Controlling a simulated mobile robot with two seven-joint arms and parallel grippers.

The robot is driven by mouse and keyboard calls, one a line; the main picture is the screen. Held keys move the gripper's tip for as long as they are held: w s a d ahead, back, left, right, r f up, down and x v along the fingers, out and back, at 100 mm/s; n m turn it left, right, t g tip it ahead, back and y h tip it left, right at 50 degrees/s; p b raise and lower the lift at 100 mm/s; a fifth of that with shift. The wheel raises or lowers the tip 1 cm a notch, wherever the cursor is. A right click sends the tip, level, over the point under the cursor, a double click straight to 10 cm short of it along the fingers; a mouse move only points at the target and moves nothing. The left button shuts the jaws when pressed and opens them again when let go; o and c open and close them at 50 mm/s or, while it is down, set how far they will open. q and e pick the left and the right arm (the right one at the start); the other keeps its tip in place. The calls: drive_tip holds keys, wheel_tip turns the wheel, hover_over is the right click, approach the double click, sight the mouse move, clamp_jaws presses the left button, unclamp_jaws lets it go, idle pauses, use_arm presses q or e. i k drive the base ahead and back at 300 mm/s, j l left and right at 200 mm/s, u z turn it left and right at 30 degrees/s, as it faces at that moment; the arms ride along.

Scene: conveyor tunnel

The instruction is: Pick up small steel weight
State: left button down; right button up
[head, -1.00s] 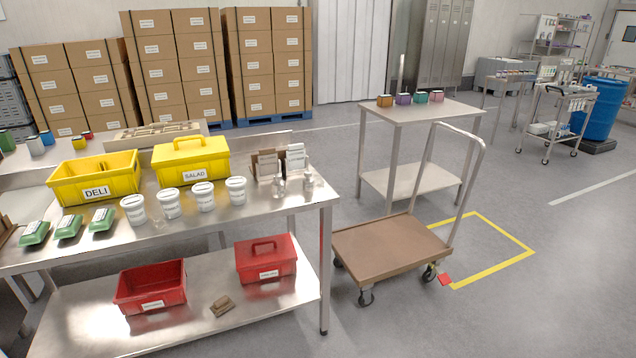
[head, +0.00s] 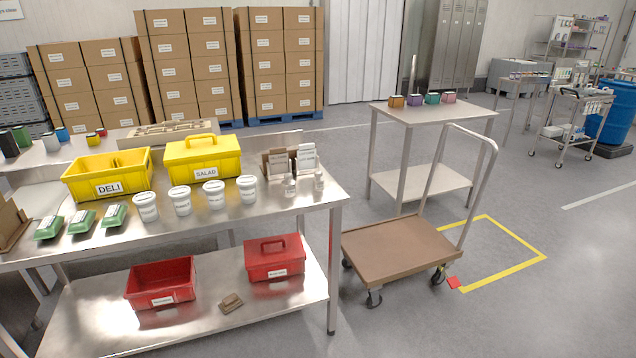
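Two small pale, silvery knobbed pieces stand upright near the right end of the steel table (head: 262,224). The left piece (head: 290,187) is beside a brown card holder, and the right piece (head: 319,181) is close to the table's right edge. They look like small steel weights, but they are too small to tell for certain or to tell which is smaller. Neither of my grippers shows in the head view, and nothing is touching the pieces.
White tubs (head: 214,195), a yellow DELI bin (head: 108,187) and a yellow SALAD box (head: 204,173) stand left of the pieces. Brown card holders (head: 276,162) stand just behind. A cart (head: 400,247) stands right of the table. Red bins are on the lower shelf.

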sight(318, 182)
drive_tip(key=i+j, duration=1.7)
drive_tip(key=i+l+z, duration=0.05)
drive_tip(key=i+l, duration=0.05)
